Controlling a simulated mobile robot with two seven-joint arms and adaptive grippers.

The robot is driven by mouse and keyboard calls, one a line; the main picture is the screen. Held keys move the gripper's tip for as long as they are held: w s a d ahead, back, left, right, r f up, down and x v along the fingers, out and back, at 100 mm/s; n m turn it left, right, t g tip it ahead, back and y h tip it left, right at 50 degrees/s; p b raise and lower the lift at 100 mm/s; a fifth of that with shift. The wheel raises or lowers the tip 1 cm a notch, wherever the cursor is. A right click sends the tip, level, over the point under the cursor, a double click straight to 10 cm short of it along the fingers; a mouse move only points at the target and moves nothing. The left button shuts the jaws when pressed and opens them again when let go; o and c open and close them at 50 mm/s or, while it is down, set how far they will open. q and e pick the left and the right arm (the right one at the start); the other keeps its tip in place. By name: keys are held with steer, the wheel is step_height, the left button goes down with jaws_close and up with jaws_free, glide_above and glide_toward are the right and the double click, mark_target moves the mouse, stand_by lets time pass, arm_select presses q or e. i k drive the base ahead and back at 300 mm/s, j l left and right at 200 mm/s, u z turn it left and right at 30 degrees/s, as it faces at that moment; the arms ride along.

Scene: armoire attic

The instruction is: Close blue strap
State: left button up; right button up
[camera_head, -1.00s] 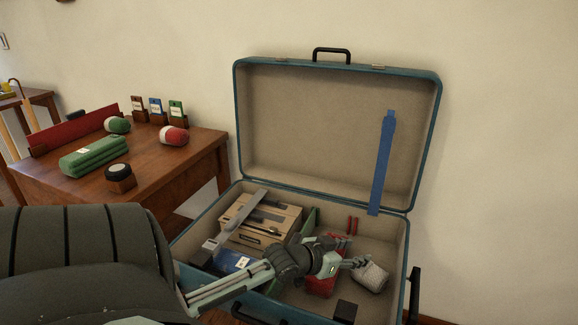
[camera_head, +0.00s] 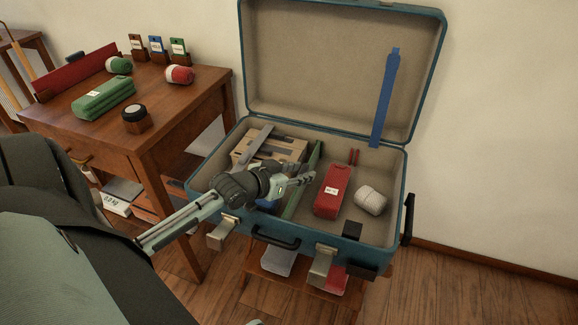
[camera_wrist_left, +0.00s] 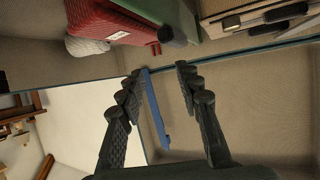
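The blue strap (camera_head: 384,100) hangs straight down the right side of the open suitcase lid (camera_head: 320,60). It also shows between my fingers in the left wrist view (camera_wrist_left: 157,112), beyond them and not touched as far as I can tell. The teal suitcase (camera_head: 352,244) stands open with its lid upright. My left gripper (camera_head: 311,178) is over the suitcase's inside, near the green divider (camera_head: 297,200) and left of the red case (camera_head: 333,190). In the left wrist view its fingers (camera_wrist_left: 160,76) are spread apart and empty. My right gripper is not in view.
The suitcase holds a wooden box (camera_head: 284,148) and a white roll (camera_head: 371,200). Metal latches (camera_head: 321,267) and a handle (camera_head: 275,240) project from its front. A wooden desk (camera_head: 170,108) with several items stands at left. Open floor (camera_head: 470,285) lies at right.

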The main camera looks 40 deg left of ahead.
mark_target(393, 60)
steer(key=l+u, duration=0.3)
steer(key=u, duration=0.15)
steer(key=k+l+u, duration=0.15)
steer(key=u, duration=0.3)
